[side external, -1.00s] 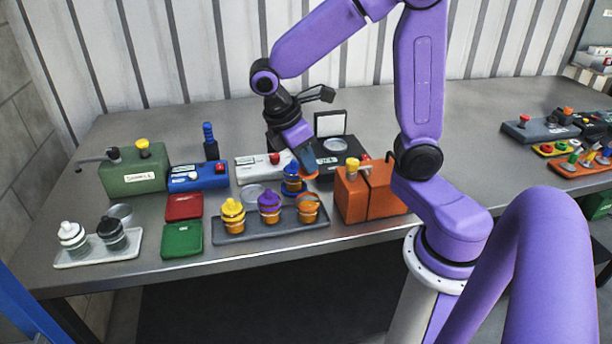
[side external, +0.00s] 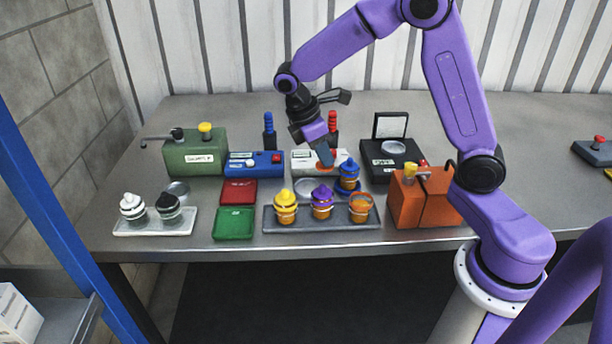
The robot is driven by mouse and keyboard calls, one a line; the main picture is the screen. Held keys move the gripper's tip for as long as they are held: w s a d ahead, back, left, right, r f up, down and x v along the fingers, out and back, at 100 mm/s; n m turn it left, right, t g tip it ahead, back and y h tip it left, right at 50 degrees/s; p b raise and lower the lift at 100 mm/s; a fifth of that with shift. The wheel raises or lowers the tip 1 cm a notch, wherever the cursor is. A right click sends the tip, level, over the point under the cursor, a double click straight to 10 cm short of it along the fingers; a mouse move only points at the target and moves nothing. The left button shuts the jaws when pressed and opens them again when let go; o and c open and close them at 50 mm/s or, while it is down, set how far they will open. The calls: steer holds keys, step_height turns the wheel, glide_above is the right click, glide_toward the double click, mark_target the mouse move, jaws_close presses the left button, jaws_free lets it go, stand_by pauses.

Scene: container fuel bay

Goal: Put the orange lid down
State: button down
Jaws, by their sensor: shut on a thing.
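My gripper (side external: 326,160) points down in front of the white box, behind the grey tray (side external: 283,225). It is shut on the orange lid (side external: 325,169), of which only a small orange edge shows below the fingers. The lid looks held above the table; the exact gap is hard to tell. An open orange cup (side external: 361,209) stands at the tray's right end. Beside it on the tray are a yellow-topped cup (side external: 285,207) and a purple-topped cup (side external: 322,203). A blue-topped cup (side external: 348,177) stands behind them, just right of the lid.
A white box (side external: 303,161) and blue box (side external: 248,165) stand behind. Red (side external: 238,191) and green (side external: 233,223) pads lie left of the tray. Orange blocks (side external: 407,200) and a black device (side external: 381,164) stand right. A white tray (side external: 150,229) holds white-topped and black-topped cups.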

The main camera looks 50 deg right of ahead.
steer(key=w+f, duration=0.2)
steer(key=f, duration=0.1)
steer(key=w+f, duration=0.3)
steer(key=shift+w, duration=0.1)
steer(key=shift+w+f, duration=0.15)
steer(key=shift+f, duration=1.5)
steer(key=shift+f, duration=0.1)
steer(key=c, duration=1.1)
jaws_free()
